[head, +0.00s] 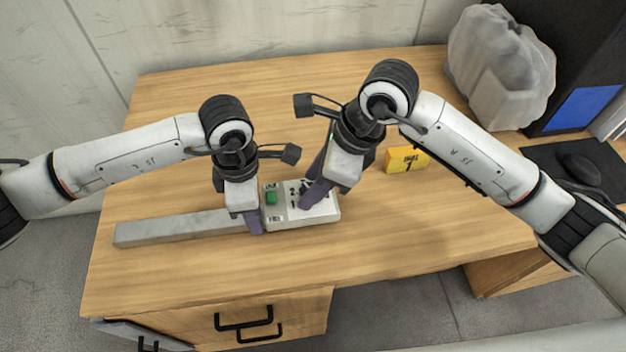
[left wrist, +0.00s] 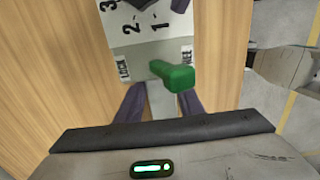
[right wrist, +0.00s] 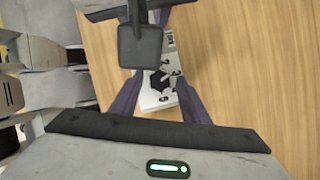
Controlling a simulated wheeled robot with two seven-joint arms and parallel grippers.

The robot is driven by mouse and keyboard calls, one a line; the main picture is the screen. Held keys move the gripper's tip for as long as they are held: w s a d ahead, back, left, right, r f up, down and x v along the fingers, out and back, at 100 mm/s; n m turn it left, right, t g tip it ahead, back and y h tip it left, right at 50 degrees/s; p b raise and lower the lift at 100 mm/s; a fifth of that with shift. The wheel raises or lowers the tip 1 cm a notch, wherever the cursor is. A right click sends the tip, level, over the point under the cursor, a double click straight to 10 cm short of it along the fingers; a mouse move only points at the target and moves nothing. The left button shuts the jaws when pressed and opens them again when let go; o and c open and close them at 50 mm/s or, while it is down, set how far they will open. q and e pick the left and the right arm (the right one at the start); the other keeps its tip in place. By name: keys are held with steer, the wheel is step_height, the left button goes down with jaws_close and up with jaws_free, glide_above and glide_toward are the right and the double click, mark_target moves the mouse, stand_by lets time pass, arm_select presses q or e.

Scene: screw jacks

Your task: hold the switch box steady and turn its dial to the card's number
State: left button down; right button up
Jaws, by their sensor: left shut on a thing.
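The pale switch box (head: 325,211) lies on the table with a green block (head: 271,197) near its left end. In the left wrist view the green block (left wrist: 176,76) and printed marks 1, 2 and 3 show. My left gripper (head: 250,222) is shut on the grey bar (head: 165,231) at the box's left end; I cannot tell how the two join. My right gripper (head: 312,197) is over the box, its fingers apart around the black dial (right wrist: 163,82) in the right wrist view. The dial's setting is not readable. The yellow card (head: 406,160) shows 1.
The wooden table (head: 400,270) is clear in front of the box and at the back left. A translucent bag (head: 503,70) stands at the back right. A black mouse (head: 578,169) on a dark mat lies at the right edge.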

steer(key=c, duration=0.9)
steer(key=shift+o, duration=0.2)
steer(key=shift+n, duration=0.4)
steer(key=n+g, duration=0.1)
steer(key=n, duration=0.2)
steer(key=shift+w+r+n+g, duration=0.1)
steer(key=shift+w+n+g, duration=0.1)
steer(key=shift+n+g, duration=0.2)
steer(key=n+g, duration=0.1)
steer(key=n, duration=0.3)
steer(key=shift+w+a+n+g, duration=0.1)
steer(key=shift+w+n+g, duration=0.05)
steer(key=shift+n+g, duration=0.2)
steer(key=n+g+h, duration=0.1)
steer(key=n, duration=0.2)
steer(key=shift+a+n, duration=0.1)
steer(key=shift+n, duration=0.15)
steer(key=shift+w+a+n+g+h, duration=0.1)
steer(key=shift+n+g+h, duration=0.3)
steer(key=shift+n, duration=0.75)
steer(key=shift+n+g+h, duration=0.15)
steer(key=shift+n+h, duration=0.35)
steer(key=shift+n, duration=0.65)
